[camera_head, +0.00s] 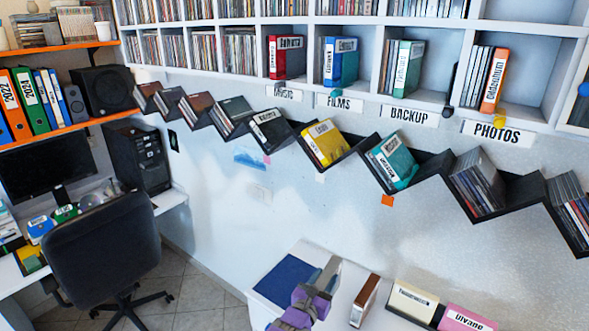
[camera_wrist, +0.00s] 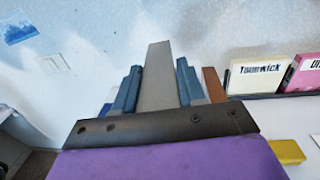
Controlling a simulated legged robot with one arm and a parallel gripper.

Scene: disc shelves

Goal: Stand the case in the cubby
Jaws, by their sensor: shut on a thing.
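My purple gripper (camera_head: 308,302) is low in the head view, over a white table. In the wrist view its two blue fingers (camera_wrist: 158,92) are shut on a grey case (camera_wrist: 157,80), seen narrow side on and pointing up and away. The case also shows as a grey slab (camera_head: 327,272) in the head view; its label is hidden. The white cubbies (camera_head: 439,98) are on the wall above, away from the gripper. A red binder-like case (camera_head: 287,58), a blue one (camera_head: 341,62), a teal one (camera_head: 407,68) and an orange one (camera_head: 494,80) stand in separate cubbies.
A black zigzag shelf (camera_head: 522,188) with tilted cases runs below the cubbies. On the white table (camera_head: 345,275) are a blue mat (camera_head: 284,280), a brown case (camera_head: 365,300), a cream case (camera_head: 412,301) and a pink case (camera_head: 466,319). A chair (camera_head: 102,245) stands left.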

